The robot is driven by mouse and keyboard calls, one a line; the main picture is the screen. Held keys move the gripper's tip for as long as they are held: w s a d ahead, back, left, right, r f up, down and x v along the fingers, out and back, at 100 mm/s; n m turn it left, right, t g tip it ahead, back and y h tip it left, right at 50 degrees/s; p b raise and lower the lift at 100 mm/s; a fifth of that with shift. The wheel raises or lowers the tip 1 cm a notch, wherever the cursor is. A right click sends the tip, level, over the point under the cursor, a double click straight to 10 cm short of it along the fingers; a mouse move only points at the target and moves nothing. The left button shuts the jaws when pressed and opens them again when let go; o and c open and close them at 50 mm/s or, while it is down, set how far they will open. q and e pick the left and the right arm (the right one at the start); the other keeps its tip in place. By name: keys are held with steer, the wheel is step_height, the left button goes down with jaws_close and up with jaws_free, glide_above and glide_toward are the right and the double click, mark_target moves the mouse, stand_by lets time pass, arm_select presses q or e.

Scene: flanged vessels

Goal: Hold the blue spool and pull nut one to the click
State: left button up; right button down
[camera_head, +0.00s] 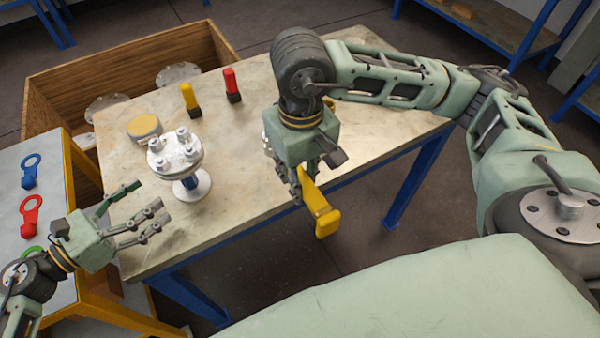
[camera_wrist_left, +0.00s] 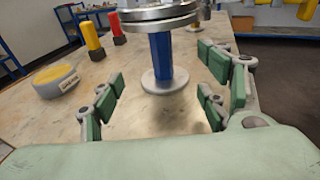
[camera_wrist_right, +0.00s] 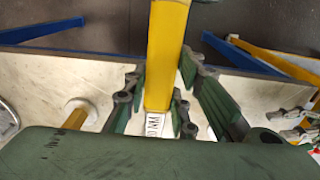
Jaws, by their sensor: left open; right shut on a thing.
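The blue spool (camera_head: 190,182) stands upright on the table on a pale round base. Its metal top flange (camera_head: 175,152) carries several nuts; I cannot tell which is nut one. My left gripper (camera_head: 152,205) is open and low in front of the spool, apart from it. In the left wrist view the blue column (camera_wrist_left: 161,60) stands beyond and between the spread fingers (camera_wrist_left: 160,105). My right gripper (camera_head: 297,190) is shut on a yellow tool (camera_head: 320,208), held near the table's front edge. The tool fills the middle of the right wrist view (camera_wrist_right: 167,55), with a partly readable label.
A yellow-topped round tub (camera_head: 145,127) and upright yellow (camera_head: 188,95) and red (camera_head: 231,80) handles stand behind the spool. A wooden crate (camera_head: 130,60) is behind. Blue (camera_head: 30,170), red (camera_head: 30,215) and green ring tools lie on the left table. My right arm hides part of the tabletop.

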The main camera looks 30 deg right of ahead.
mark_target(187, 187)
arm_select(q)
steer(key=shift+d+r, duration=0.15)
steer(key=shift+d, duration=0.25)
arm_select(e)
steer(key=shift+s+r, duration=0.1)
steer(key=shift+r, duration=0.2)
arm_select(q)
steer(key=p+x, duration=0.1)
steer(key=x, duration=0.3)
steer(key=shift+w+d, duration=0.1)
steer(key=shift+d, duration=0.2)
arm_select(e)
steer(key=shift+r, duration=0.5)
arm_select(q)
steer(key=shift+f+b+x, duration=0.25)
steer(key=shift+b+x, duration=0.1)
steer(key=shift+x, duration=0.7)
arm_select(e)
steer(key=shift+f, duration=0.5)
arm_select(q)
steer(key=shift+b+x, duration=0.3)
steer(key=shift+x, duration=0.7)
arm_select(e)
steer(key=shift+f, duration=0.3)
arm_select(q)
steer(key=shift+r, duration=0.1)
steer(key=shift+c, duration=0.5)
steer(key=c, duration=1.5)
